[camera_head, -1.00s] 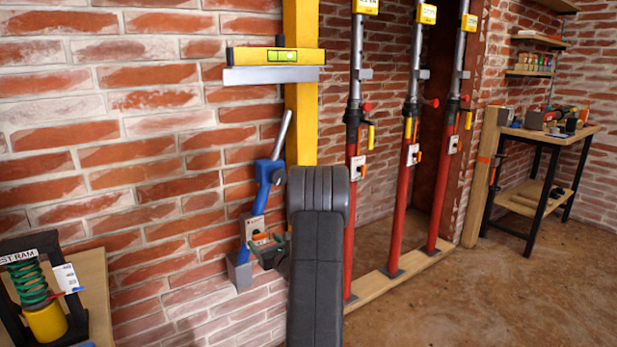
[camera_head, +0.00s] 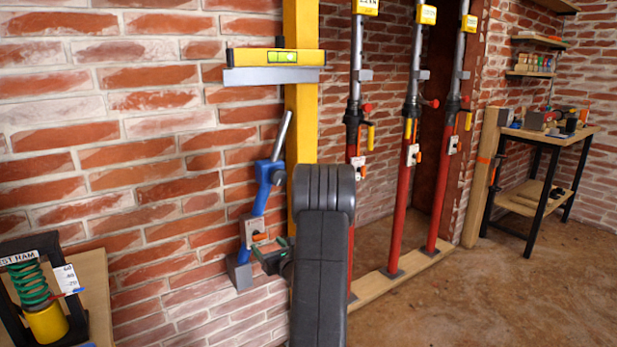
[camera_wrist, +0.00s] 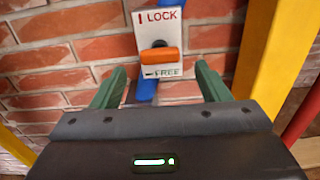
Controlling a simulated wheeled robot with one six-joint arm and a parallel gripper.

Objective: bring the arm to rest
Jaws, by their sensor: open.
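My gripper (camera_wrist: 158,85) is open and empty in the wrist view, its two green fingers apart. Beyond the fingers is a white plate (camera_wrist: 170,26) marked LOCK and FREE, with an orange lever (camera_wrist: 158,56) lying level just above the FREE mark. The plate sits on a blue prop (camera_head: 259,200) that leans against the brick wall. In the head view the gripper (camera_head: 265,255) shows partly, beside the prop's lower part, and my dark arm hides the rest. I cannot tell from the pictures whether a finger touches the plate.
A yellow post (camera_head: 300,110) stands just right of the prop. Several red props (camera_head: 398,205) stand on a wooden sill behind my arm. A test ram (camera_head: 45,300) stands at the lower left. A workbench (camera_head: 545,140) is at the right, with open floor before it.

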